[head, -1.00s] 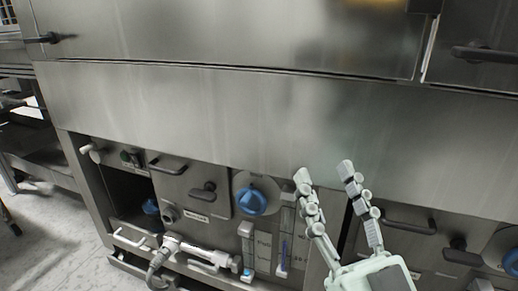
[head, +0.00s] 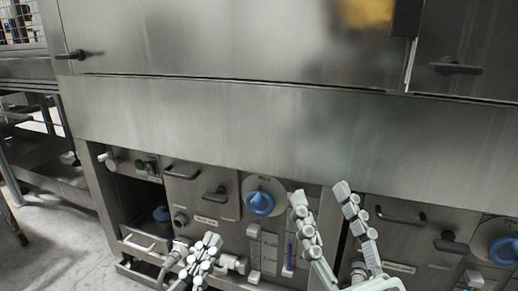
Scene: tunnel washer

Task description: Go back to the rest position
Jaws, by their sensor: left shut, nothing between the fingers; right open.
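My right gripper (head: 321,196) is in the lower middle of the head view, fingers spread apart and pointing up. It is open and empty, in front of the washer's lower steel panels. My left gripper (head: 212,242) shows at the bottom, left of the right one. Its fingers are together with nothing between them. It hides part of the pipe fitting (head: 232,263) behind it. The tunnel washer (head: 200,120) fills most of the view as a wide steel front.
A blue dial (head: 260,202) sits on the lower panel behind the grippers, and another blue dial (head: 503,249) is at the right edge. Black handles (head: 215,194) stick out from the doors. An open compartment (head: 138,196) is at left. Bare floor (head: 62,240) shows at lower left.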

